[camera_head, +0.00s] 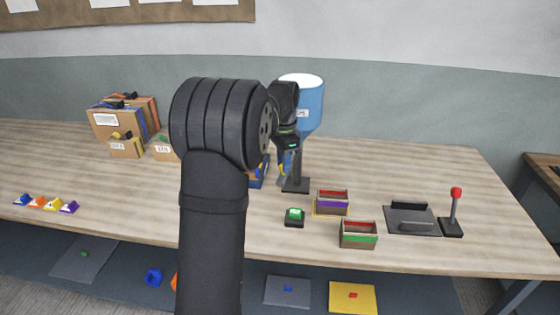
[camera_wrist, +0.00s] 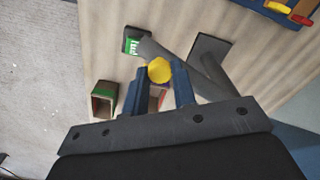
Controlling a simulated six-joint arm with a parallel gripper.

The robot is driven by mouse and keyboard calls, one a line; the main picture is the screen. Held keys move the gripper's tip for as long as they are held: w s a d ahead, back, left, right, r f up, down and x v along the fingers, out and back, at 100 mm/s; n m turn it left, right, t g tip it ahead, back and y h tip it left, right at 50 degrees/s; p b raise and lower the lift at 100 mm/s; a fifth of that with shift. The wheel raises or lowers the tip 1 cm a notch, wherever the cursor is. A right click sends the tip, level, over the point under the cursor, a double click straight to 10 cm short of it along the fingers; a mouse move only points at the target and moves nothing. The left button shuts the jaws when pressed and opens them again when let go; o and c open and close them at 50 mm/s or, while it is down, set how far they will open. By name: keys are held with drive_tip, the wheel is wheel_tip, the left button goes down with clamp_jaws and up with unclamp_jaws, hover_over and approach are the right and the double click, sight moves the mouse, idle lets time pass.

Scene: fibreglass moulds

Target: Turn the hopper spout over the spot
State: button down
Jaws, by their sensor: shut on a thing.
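The hopper (camera_head: 309,105) is blue with a white top and stands on a post with a dark base (camera_head: 296,186). The dark base also shows in the wrist view (camera_wrist: 212,50). The grey spout (camera_wrist: 178,63) runs slantwise, its end beside the green-faced block in that picture. My gripper (camera_wrist: 160,78) has its two dark blue fingers on either side of a round yellow knob (camera_wrist: 159,69) and is shut on it. In the head view my arm hides most of the spout and knob. A yellow outline, perhaps the spot, lies around a red-and-purple-banded box (camera_head: 331,204).
A small green-faced block (camera_head: 294,216) sits before the hopper. A green-banded box (camera_head: 358,236) stands at the front edge. A dark plate (camera_head: 410,219) and red-knobbed lever (camera_head: 453,214) are at right. Cartons (camera_head: 122,118) and coloured pieces (camera_head: 47,205) are at left.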

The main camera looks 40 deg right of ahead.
drive_tip(key=shift+s+d+n, duration=0.3)
drive_tip(key=shift+s+n, duration=0.1)
drive_tip(key=shift+s, duration=0.05)
drive_tip(key=s+d+n, duration=0.2)
drive_tip(key=d+n, duration=0.4)
drive_tip(key=s+d+n, duration=0.3)
drive_tip(key=d+n, duration=0.3)
drive_tip(key=shift+s+d, duration=0.2)
drive_tip(key=shift+s, duration=0.1)
drive_tip(key=c, duration=1.2)
unclamp_jaws()
drive_tip(key=shift+o, duration=0.2)
wheel_tip(320, 180, up, 18)
drive_tip(key=shift+f, duration=0.25)
